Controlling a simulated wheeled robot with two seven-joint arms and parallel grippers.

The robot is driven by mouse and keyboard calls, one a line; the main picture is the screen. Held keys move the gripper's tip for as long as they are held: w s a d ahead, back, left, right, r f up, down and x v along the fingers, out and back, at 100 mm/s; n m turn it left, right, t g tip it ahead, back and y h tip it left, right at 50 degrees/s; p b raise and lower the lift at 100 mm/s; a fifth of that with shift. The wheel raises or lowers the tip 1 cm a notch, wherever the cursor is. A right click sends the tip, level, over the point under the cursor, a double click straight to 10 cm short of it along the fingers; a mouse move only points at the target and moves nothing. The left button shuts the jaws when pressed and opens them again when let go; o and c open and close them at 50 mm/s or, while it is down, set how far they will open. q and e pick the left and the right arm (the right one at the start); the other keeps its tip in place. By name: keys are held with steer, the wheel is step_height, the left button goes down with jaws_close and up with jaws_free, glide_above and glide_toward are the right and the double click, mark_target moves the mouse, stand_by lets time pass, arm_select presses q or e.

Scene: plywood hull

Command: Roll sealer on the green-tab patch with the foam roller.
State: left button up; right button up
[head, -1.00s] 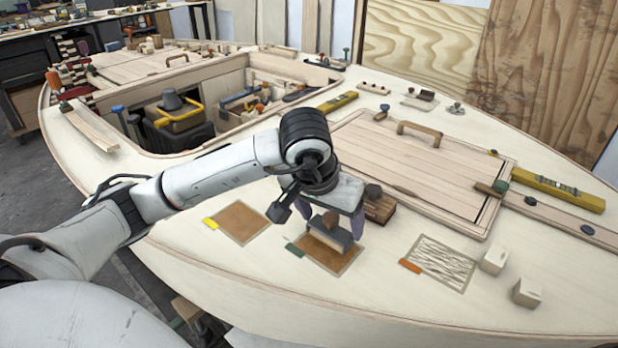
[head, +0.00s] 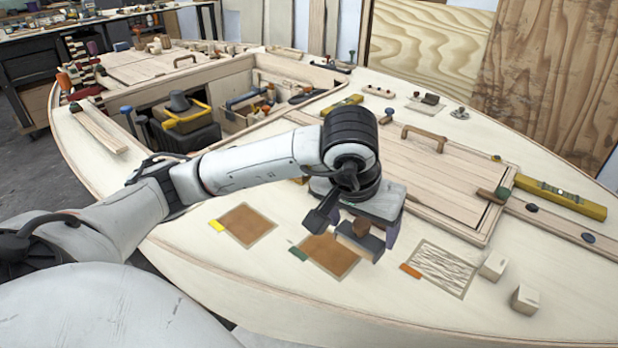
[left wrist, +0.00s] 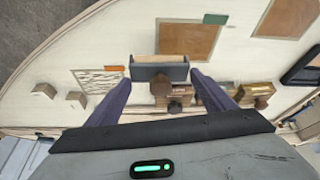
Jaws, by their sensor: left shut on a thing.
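The green-tab patch (head: 325,258) is a brown square on the pale deck, with its green tab (head: 298,254) at the left corner. It also shows in the left wrist view (left wrist: 190,42). My left gripper (head: 362,226) is shut on a grey tool with a tan face and a brown knob, which I take for the foam roller (head: 358,244). In the head view the roller overlaps the patch's upper right corner. In the left wrist view the roller (left wrist: 172,72) covers the patch's near edge. I cannot tell whether it touches the deck. My right gripper is not in view.
A brown yellow-tab patch (head: 243,225) lies to the left. A white-streaked orange-tab patch (head: 440,270) lies to the right, beside two pale blocks (head: 494,264) (head: 525,299). A planked hatch (head: 430,175) with a handle is behind. Wooden knobbed blocks (left wrist: 255,94) show in the left wrist view.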

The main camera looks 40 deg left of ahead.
arm_select(q)
steer(key=shift+r+p, duration=1.1)
steer(key=shift+r, duration=1.15)
